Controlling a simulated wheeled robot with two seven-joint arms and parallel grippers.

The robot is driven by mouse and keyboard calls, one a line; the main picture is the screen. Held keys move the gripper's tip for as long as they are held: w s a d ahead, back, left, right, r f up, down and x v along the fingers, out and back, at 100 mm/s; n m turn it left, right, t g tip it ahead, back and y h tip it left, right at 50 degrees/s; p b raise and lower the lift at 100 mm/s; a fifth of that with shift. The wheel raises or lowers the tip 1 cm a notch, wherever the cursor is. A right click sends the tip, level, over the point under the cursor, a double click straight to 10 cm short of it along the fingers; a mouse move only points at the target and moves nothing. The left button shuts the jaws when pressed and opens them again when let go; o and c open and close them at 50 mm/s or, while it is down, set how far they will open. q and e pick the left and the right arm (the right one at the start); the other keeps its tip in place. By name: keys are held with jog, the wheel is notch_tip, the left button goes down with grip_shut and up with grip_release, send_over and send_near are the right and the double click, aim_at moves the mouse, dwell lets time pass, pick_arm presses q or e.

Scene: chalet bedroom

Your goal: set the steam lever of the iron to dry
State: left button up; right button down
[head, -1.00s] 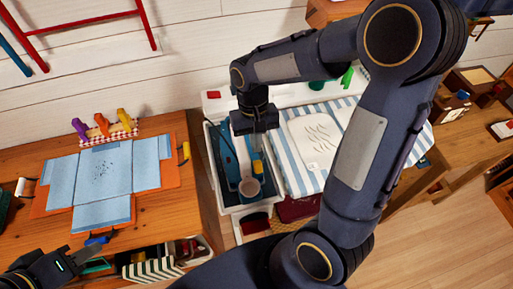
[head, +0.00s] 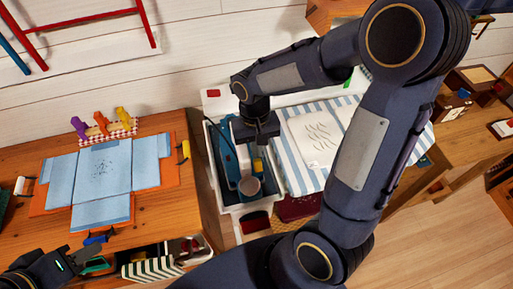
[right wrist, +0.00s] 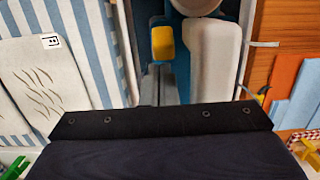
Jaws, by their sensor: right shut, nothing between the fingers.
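What looks like the iron is a teal body with a long rounded handle (head: 228,150) in a white-rimmed tray; this handle looks pale in the right wrist view (right wrist: 212,60). A yellow-capped part (head: 258,165), possibly the steam lever, stands beside it and also shows in the right wrist view (right wrist: 163,43). A round cup-like part (head: 249,186) is close by. My right gripper (right wrist: 160,80) is shut and empty, its tips just short of the yellow part in that view; contact cannot be told. My left gripper (head: 75,258) is at the lower left, its jaws unclear.
A striped ironing board (head: 290,165) with a pale folded cloth (head: 314,138) lies to the right. The tray walls stand close around the iron.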

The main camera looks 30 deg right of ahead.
jog(key=shift+s+r+t+b, duration=0.2)
jog(key=shift+s+t+b, duration=0.1)
jog(key=shift+t+b, duration=0.45)
jog(key=shift+s+a+r+t+h+b, duration=0.15)
jog(key=shift+s+t+h+b, duration=0.25)
jog(key=shift+t+b, duration=0.5)
jog(key=shift+s+a+r+b, duration=0.1)
jog(key=shift+s+r+b, duration=0.2)
jog(key=shift+b, duration=0.2)
jog(key=shift+r, duration=0.1)
jog(key=shift+r+p, duration=0.7)
jog(key=shift+r, duration=0.05)
